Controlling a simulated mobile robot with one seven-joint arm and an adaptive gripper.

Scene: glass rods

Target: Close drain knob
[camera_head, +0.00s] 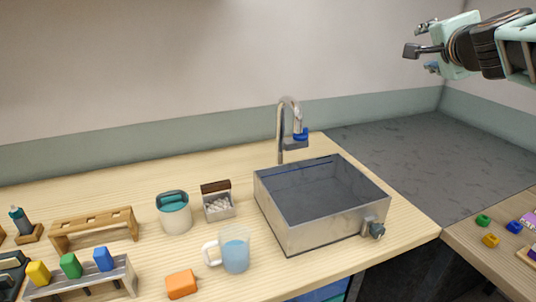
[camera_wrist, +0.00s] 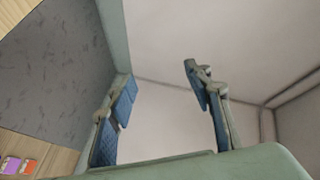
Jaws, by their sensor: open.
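The drain knob (camera_head: 376,231) is a dark grey-teal knob on a metal fitting low on the right end of the sink's front wall. The metal sink (camera_head: 300,232) is a square basin set on the wooden counter, and its inside looks empty. My gripper (camera_head: 416,58) is high at the upper right, well above and apart from the knob. In the wrist view, the two blue-padded fingers of my gripper (camera_wrist: 160,95) are spread with nothing between them. The knob is not in the wrist view.
A faucet (camera_head: 281,135) with a blue handle stands behind the sink. A jug of blue liquid (camera_head: 235,252), a lidded canister (camera_head: 174,215), a small box (camera_head: 218,205) and an orange block (camera_head: 181,284) stand left of it. Coloured blocks (camera_head: 491,240) lie on the right table.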

